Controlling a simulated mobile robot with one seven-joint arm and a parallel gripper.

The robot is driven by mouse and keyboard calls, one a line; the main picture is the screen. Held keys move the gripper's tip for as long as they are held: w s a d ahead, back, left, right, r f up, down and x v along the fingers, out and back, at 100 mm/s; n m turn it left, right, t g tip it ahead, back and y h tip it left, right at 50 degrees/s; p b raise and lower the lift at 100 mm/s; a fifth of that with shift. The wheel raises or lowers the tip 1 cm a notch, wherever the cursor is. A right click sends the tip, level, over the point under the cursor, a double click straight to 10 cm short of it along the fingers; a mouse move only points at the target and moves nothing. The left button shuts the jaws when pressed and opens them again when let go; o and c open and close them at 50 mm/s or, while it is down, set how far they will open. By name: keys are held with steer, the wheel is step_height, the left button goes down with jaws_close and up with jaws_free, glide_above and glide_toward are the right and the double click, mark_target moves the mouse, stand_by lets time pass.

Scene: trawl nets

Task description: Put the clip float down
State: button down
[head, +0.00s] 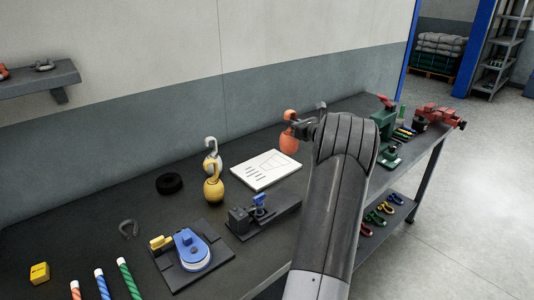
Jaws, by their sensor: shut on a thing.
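An orange clip float (289,145) with a hook-like top is at the back of the dark workbench (130,200), just right of a white printed sheet. My gripper (299,124) is shut on the orange clip float near its top. The float hangs roughly upright below the fingers. I cannot tell whether its bottom touches the bench. My arm hides part of the gripper and the bench behind it. A yellow clip float (213,190) and a whitish one (211,160) stand left of the sheet, hooks up.
The white sheet (265,170) lies mid-bench. A black ring (169,184), a blue-and-yellow device (190,248) and a dark fixture with a blue lever (260,212) lie left of my arm. A green press (387,140) and red vise (437,117) stand right. Bare bench shows along the back wall.

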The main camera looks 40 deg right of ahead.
steer(key=w+a+f, duration=0.3)
steer(key=w+f, duration=0.5)
steer(key=f, duration=0.1)
steer(key=shift+w+a+f, duration=0.4)
steer(key=shift+f, duration=0.2)
steer(key=c, duration=1.5)
jaws_free()
